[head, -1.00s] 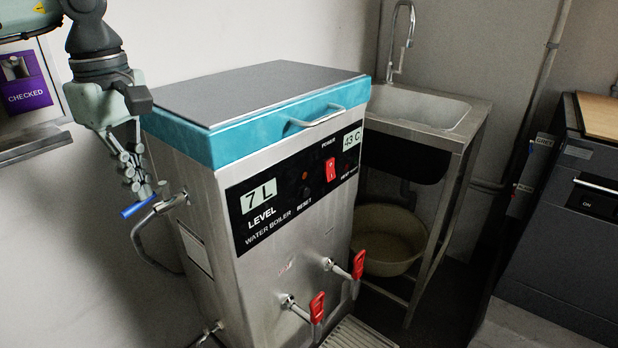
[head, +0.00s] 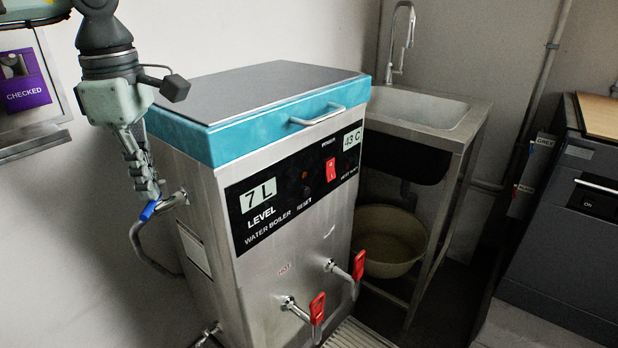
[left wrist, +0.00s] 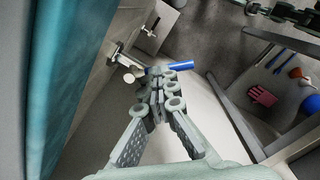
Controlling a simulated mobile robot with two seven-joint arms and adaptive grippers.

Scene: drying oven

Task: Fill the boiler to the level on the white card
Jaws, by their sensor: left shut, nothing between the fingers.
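The steel water boiler (head: 300,255) has a teal-edged lid, and its display reads 7 L and 43 C. A blue valve handle (head: 149,211) sits on the inlet pipe at its left side. My left gripper (head: 151,192) points down just above this handle, shut and empty. In the left wrist view the blue handle (left wrist: 174,67) lies right beside the shut fingertips (left wrist: 158,88); I cannot tell whether they touch. A white label (head: 195,250) is on the boiler's left side, its text too small to read. No card with a readable level shows. My right gripper is out of view.
Two red-handled taps (head: 318,307) stick out at the boiler's front. A sink (head: 425,108) stands behind right, with a basin (head: 388,240) below. A purple CHECKED sign (head: 27,93) hangs on the left wall. A dark cabinet (head: 560,240) stands at right.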

